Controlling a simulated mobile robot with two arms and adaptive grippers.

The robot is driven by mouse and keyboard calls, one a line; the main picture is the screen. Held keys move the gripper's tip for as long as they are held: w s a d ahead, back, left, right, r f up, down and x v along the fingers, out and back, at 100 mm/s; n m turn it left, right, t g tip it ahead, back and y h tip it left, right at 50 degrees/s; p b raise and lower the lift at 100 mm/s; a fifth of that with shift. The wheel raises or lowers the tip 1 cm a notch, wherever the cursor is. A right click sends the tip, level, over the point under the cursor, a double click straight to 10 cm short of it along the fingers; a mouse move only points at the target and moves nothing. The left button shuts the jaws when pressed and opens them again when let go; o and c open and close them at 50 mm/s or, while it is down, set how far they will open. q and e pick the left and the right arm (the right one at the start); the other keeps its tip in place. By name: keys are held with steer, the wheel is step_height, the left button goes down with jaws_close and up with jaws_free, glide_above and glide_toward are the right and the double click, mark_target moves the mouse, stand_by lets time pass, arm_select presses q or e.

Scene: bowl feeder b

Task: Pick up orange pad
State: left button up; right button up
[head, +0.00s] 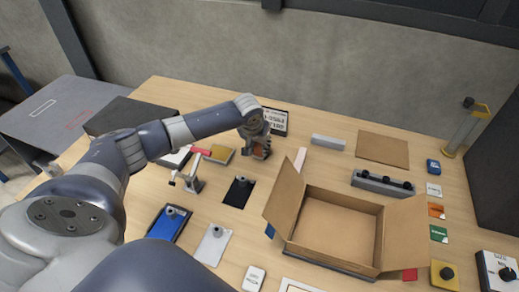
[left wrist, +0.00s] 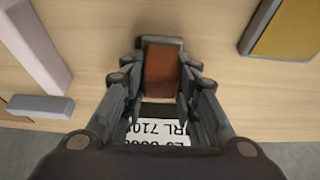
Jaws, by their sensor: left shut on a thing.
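The orange pad (left wrist: 161,66) is a brown-orange block with a dark grey edge. In the left wrist view it sits between the two fingers of my left gripper (left wrist: 160,88). My left gripper also shows in the head view (head: 259,151), at the far side of the table, shut on the pad. Only a small orange patch of the pad shows there, and the fingers hide the rest. I cannot tell whether the pad still touches the table. My right gripper is not in view.
A sign with black lettering (head: 273,121) stands just behind the left gripper. A yellow pad (head: 219,155) lies to its left. An open cardboard box (head: 332,222) stands front right. A grey bar (head: 328,142) and a brown board (head: 383,149) lie to the right.

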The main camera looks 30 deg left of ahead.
arm_select(q)
step_height(320, 180, up, 10)
steer(key=shift+b, duration=0.7)
